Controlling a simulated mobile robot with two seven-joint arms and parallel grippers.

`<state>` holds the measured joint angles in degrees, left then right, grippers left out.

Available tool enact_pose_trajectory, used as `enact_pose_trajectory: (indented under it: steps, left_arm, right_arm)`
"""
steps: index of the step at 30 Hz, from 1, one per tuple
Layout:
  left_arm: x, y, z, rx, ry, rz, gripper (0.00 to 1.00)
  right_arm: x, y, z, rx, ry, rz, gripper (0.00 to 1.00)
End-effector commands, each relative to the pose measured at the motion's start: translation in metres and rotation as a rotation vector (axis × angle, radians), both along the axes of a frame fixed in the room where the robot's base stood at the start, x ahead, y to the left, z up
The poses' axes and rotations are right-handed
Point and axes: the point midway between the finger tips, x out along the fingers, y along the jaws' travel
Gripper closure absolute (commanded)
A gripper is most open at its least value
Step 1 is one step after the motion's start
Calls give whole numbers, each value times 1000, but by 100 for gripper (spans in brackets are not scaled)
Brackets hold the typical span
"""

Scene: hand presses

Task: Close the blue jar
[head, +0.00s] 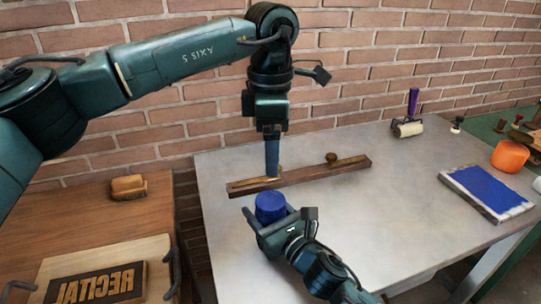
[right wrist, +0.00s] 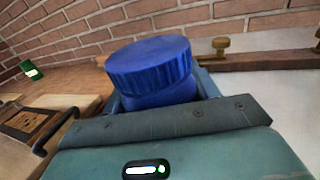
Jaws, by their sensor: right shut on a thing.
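The blue jar (head: 270,206) stands near the left front edge of the grey table, between the fingers of my right gripper (head: 272,224). In the right wrist view a wide blue lid with a ribbed edge (right wrist: 150,64) sits on top of the narrower blue body (right wrist: 165,99). I cannot tell whether the lid is fully tightened. My right gripper is shut on the jar's body below the lid. My left gripper (head: 272,168) points straight down behind the jar, over the wooden rack, apart from the jar. Its fingertips are too small to read.
A long wooden rack (head: 350,164) with a round knob (head: 331,158) lies behind the jar. A blue slab (head: 487,190), an orange pot (head: 509,156) and a roller (head: 408,128) are at the right. A wooden bench (head: 75,215) stands left. The grey table's middle is clear.

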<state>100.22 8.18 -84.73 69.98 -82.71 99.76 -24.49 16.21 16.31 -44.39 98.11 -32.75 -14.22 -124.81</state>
Motion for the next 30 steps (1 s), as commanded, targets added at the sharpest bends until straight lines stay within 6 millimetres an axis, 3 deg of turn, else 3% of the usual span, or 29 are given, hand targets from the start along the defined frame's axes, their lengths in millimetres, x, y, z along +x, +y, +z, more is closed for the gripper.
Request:
enact_pose_trajectory:
  steps: [7,8,9,17,25,30]
  left_arm:
    - [0,0,0,0,0,0,20]
    - [0,0,0,0,0,0,20]
    - [0,0,0,0,0,0,20]
    - [0,0,0,0,0,0,20]
    - [0,0,0,0,0,0,20]
    - [0,0,-1,-1,0,0,20]
  right_arm:
    - [-1,0,-1,1,4,1,100]
    - [-1,0,-1,1,4,1,38]
    - [-1,0,-1,1,3,1,35]
    - [0,0,0,0,1,0,15]
    - [-2,-2,-1,-1,1,0,15]
    - [-21,-14,-2,-2,2,0,15]
